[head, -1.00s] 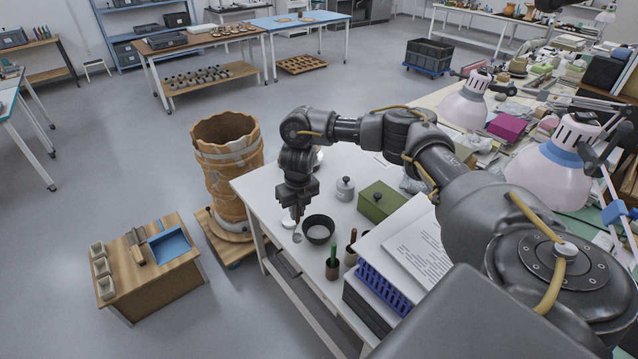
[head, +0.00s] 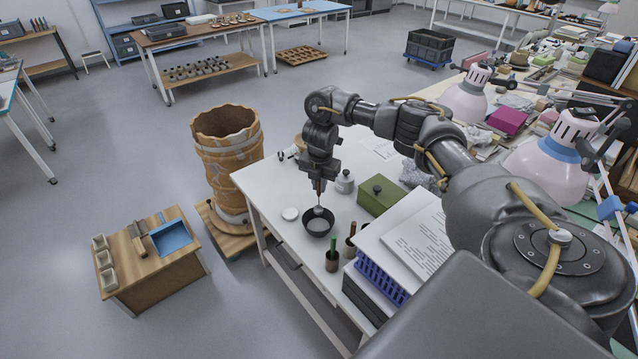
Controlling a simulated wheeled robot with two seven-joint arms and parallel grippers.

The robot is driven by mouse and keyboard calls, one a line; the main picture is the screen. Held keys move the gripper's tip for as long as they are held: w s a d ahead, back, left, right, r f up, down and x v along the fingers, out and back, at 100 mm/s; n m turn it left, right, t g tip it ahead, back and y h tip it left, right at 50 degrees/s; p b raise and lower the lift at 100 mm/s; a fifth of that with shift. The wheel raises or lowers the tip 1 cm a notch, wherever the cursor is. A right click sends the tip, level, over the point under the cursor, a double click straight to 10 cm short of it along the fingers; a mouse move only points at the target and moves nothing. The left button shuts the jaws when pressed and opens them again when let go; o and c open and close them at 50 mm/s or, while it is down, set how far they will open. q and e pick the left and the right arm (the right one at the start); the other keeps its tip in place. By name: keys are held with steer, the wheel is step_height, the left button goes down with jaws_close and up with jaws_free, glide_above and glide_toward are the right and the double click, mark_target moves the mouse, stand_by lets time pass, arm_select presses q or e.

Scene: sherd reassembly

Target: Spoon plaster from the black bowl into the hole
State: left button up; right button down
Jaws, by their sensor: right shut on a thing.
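The black bowl (head: 309,232) stands on the white table near its left edge, with pale grey plaster (head: 318,224) inside. My right gripper (head: 319,190) is above the bowl, pointing down, shut on a spoon (head: 318,209). The spoon's bowl hangs at the far rim of the black bowl; I cannot tell whether it touches the plaster. A large terracotta vessel (head: 230,170) pieced from sherds, with pale bands and a jagged rim, stands on a wooden dolly left of the table. I cannot make out the hole in its wall. My left gripper is out of view.
On the white table (head: 262,188) are a white disc (head: 290,213), a grey lidded jar (head: 345,182), a green box (head: 381,195), tool cups (head: 332,261) and stacked papers (head: 420,240). A wooden bench (head: 150,260) stands on the floor at left.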

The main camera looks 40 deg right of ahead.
mark_target(319, 197)
steer(key=shift+s+a+f+b, duration=0.1)
steer(key=shift+s+f+b, duration=0.1)
steer(key=shift+f+b, duration=1.35)
steer(key=shift+w+f+b, duration=0.15)
steer(key=shift+f+b, duration=0.65)
steer(key=shift+f, duration=0.8)
steer(key=shift+w+f+b, duration=0.15)
steer(key=shift+f+b, duration=0.65)
steer(key=shift+f, duration=0.75)
steer(key=shift+r, duration=0.1)
steer(key=r+p, duration=0.6)
steer(key=shift+s+p, duration=0.3)
steer(key=shift+r, duration=0.15)
step_height(319, 197, up, 3)
steer(key=p, duration=0.3)
steer(key=shift+r+p, duration=0.2)
steer(key=shift+p, duration=0.1)
steer(key=shift+f, duration=0.1)
